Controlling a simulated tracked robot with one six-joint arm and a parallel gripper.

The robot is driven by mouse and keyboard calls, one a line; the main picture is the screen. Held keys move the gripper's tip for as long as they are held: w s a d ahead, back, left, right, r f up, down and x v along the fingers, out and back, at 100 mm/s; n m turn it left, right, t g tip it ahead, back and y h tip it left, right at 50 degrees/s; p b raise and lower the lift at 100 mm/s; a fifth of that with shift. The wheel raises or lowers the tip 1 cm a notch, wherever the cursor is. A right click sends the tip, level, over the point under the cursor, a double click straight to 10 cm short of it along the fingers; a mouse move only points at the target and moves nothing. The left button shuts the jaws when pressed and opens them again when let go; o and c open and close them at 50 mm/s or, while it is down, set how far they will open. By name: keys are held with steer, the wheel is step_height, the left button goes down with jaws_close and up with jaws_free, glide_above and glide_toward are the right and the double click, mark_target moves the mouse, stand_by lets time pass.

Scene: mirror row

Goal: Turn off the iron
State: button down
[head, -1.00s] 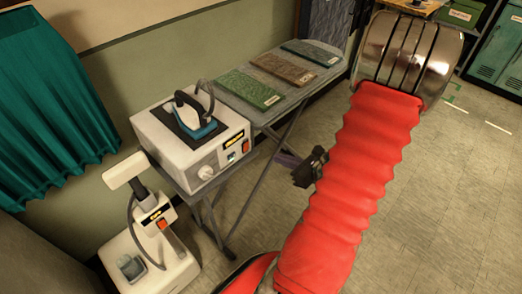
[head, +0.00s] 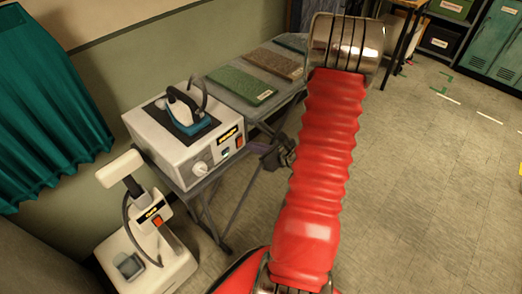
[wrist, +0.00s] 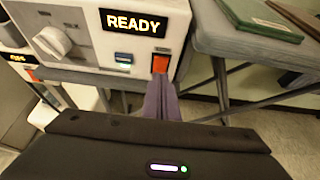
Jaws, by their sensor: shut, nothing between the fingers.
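The iron (head: 198,128), blue with a dark handle, rests on a dark pad on top of a white base station (head: 150,128). The station's front has a dial (wrist: 52,42), a lit display (wrist: 132,23) reading READY, a small bluish-lit button (wrist: 124,58) and an orange-red switch (wrist: 160,64); the switch also shows in the head view (head: 240,142). My gripper (wrist: 162,82) is shut and empty, its purple fingers pointing at the station front. In the wrist view the tips overlap the area just below the switch; I cannot tell whether they touch. In the head view my gripper (head: 259,148) is just right of the station.
A second white appliance (head: 145,250) with its own orange switch (head: 158,221) stands at the lower left. Green and brown folded cloths (head: 243,84) lie on the ironing board right of the station. Open floor (head: 430,190) lies to the right. A teal curtain (head: 45,110) hangs at left.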

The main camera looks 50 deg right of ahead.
mark_target(241, 140)
steer(key=shift+w+r, duration=0.15)
steer(key=shift+w, duration=0.65)
steer(key=shift+w+r, duration=0.1)
steer(key=shift+w, duration=0.7)
